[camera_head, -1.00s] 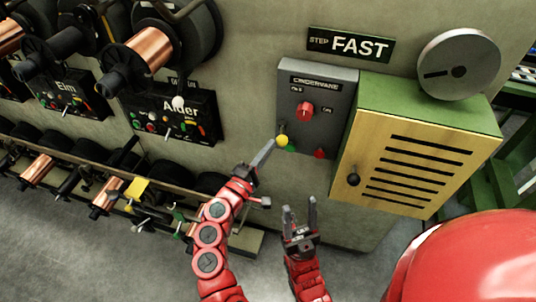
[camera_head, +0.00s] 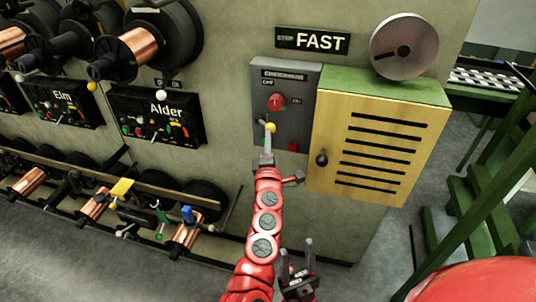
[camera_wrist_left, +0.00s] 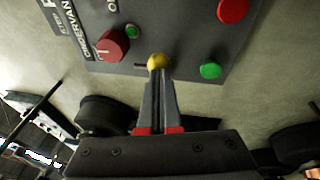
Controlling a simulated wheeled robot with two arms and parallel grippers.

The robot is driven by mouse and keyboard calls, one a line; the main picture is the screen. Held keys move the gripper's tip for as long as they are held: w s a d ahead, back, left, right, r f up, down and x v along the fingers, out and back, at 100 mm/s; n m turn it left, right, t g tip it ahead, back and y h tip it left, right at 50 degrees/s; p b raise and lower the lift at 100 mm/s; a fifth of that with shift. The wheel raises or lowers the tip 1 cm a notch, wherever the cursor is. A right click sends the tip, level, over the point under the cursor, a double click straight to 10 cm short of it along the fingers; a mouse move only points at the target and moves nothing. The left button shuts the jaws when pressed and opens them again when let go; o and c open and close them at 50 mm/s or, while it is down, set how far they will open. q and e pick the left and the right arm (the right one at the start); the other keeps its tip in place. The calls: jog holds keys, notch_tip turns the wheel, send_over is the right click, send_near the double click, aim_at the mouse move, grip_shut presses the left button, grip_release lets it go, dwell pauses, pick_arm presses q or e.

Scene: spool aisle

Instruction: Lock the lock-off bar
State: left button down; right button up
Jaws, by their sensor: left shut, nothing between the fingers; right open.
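The grey control panel (camera_head: 298,118) on the wall carries a red rotary knob (camera_head: 276,101), a yellow ball (camera_head: 270,127) on a short lever and a red button (camera_head: 293,147). No part is readably labelled as the lock-off bar; the yellow-ball lever may be it. My left gripper (camera_head: 267,143) is shut and empty, its fingertips just below the ball. In the left wrist view the fingertips (camera_wrist_left: 159,78) meet the yellow ball (camera_wrist_left: 158,62) from below; I cannot tell whether they touch. My right gripper (camera_head: 297,251) is open and empty, low and away from the panel.
A wooden louvred cabinet (camera_head: 372,145) with a black knob juts out right of the panel. Copper spools (camera_head: 146,48) and the Alder panel (camera_head: 158,117) are at left. Green stairs (camera_head: 475,205) stand at right. In the wrist view a green button (camera_wrist_left: 210,70) is right of the fingers.

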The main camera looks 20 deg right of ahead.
pick_arm(q)
jog(key=shift+w+d+b, duration=0.3)
jog(key=shift+d, duration=0.65)
jog(key=shift+w+d+b, duration=0.25)
jog(key=shift+d+b, duration=0.05)
jog(key=shift+d, duration=0.75)
